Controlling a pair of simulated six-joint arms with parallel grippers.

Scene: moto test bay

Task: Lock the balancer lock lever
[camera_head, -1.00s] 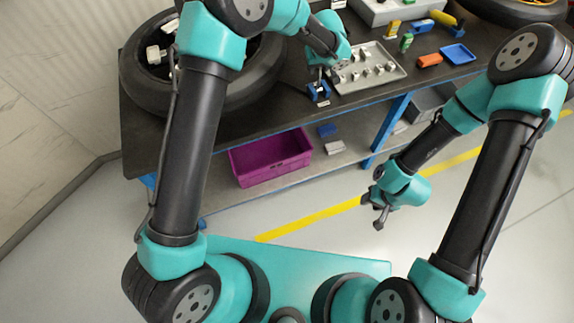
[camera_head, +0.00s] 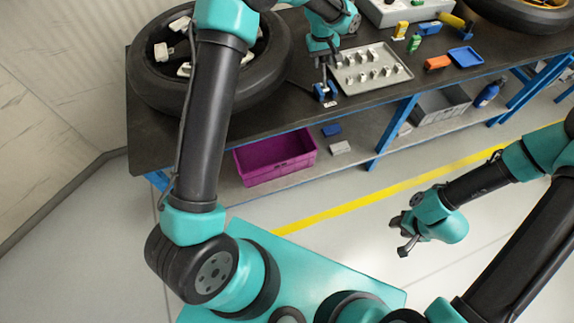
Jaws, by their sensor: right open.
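I cannot clearly make out a balancer lock lever. A small blue fixture (camera_head: 325,92) stands at the bench's front edge. My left gripper (camera_head: 325,72) points down just above or at this fixture; its fingers are too small to tell open from shut, and contact is unclear. A black tyre (camera_head: 205,95) with white fittings (camera_head: 182,24) lies on the bench left of it, partly behind my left arm. My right gripper (camera_head: 402,238) is open and empty, over the floor in front of the bench.
A grey tray (camera_head: 345,88) of metal parts sits right of the fixture. Small coloured blocks, a blue tray (camera_head: 465,57) and another wheel (camera_head: 530,12) are further right. A purple crate (camera_head: 275,158) is on the lower shelf. The floor in front is clear.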

